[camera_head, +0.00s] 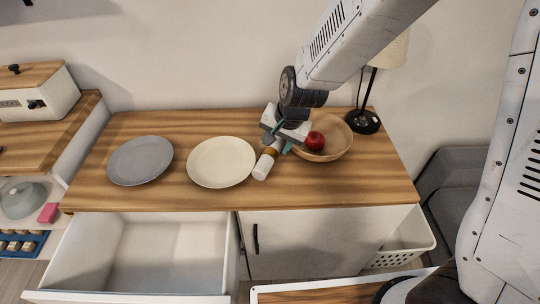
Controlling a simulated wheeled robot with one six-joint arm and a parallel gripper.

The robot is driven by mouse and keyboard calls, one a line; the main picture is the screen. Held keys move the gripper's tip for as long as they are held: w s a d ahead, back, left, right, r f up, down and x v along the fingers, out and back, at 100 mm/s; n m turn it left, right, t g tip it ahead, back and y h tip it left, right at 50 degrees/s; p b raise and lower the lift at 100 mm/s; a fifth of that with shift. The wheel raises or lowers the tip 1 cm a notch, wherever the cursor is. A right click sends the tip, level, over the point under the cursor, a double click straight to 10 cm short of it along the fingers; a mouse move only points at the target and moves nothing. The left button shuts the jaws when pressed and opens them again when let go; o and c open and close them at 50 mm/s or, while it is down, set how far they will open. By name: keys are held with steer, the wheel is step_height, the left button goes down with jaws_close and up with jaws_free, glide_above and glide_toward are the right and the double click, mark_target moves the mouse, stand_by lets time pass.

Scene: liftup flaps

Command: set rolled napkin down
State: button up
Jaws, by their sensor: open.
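The rolled napkin (263,166) is white with a tan band and lies on the wooden sideboard top (195,200), between the cream plate and the wooden bowl. My gripper (279,143) is right over its far end, with teal fingertips on either side of it. The jaws are open, and I cannot tell whether a finger still touches the napkin. The napkin's far end is partly hidden by my gripper.
A cream plate (221,162) is close to the left, and a grey plate (140,160) is farther left. A wooden bowl (335,140) with a red apple (315,140) is close at right. A lamp (366,121) stands behind it. An open drawer (145,254) sticks out below at left.

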mark_target(271, 152)
steer(key=x, duration=0.6)
steer(key=shift+w+f, duration=0.1)
steer(key=c, duration=0.7)
steer(key=shift+r, duration=0.4)
